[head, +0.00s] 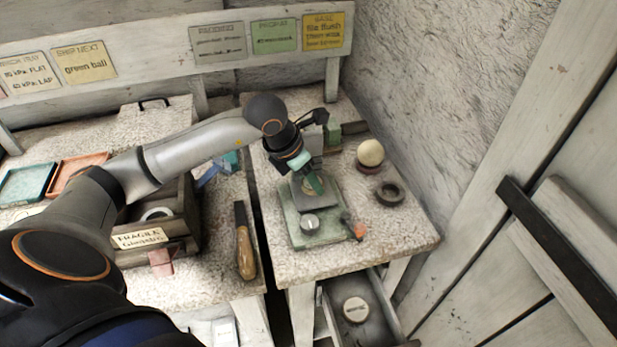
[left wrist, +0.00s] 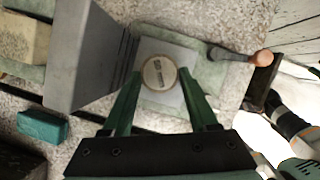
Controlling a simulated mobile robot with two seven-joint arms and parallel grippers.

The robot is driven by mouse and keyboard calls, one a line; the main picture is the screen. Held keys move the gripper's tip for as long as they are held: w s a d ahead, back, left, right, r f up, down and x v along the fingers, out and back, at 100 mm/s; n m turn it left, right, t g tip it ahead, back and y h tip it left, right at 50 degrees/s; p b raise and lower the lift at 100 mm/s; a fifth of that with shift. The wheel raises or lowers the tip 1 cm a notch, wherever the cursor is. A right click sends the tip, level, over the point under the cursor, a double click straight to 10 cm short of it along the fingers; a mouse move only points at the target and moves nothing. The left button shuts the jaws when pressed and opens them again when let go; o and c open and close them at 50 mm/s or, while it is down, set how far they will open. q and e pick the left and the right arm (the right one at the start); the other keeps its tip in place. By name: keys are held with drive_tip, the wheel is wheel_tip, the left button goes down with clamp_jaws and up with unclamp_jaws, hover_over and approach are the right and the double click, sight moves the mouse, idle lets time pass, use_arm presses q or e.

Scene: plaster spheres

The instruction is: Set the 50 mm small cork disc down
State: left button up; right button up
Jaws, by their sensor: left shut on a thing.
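The small cork disc (left wrist: 160,73) is round and tan with a dark printed mark on its face. In the left wrist view it sits between the green fingertips of my left gripper (left wrist: 160,88), which is shut on it. Below it is a square grey plate (left wrist: 158,104) on a pale green base. In the head view my left gripper (head: 309,184) is low over this green stand (head: 296,236), and largely hides the disc. I cannot tell whether the disc touches the plate. My right gripper does not show.
A silver knob (head: 310,222) and an orange-tipped lever (head: 357,231) are at the stand's front. A cream ball (head: 370,153) and dark ring (head: 390,193) lie to its right. A wooden-handled tool (head: 245,250) lies left, across a gap. An open drawer (head: 380,320) is below.

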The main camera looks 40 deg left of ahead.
use_arm(q)
drive_tip(key=shift+f+b, duration=0.7)
drive_tip(key=shift+f, duration=0.05)
drive_tip(key=o, duration=1.4)
drive_tip(key=shift+c, duration=0.2)
drive_tip(key=shift+r, duration=0.1)
drive_tip(key=shift+w+a+r+p, duration=0.1)
drive_tip(key=shift+r+p, duration=1.15)
drive_tip(key=shift+r, duration=0.85)
drive_tip(key=shift+f, duration=0.1)
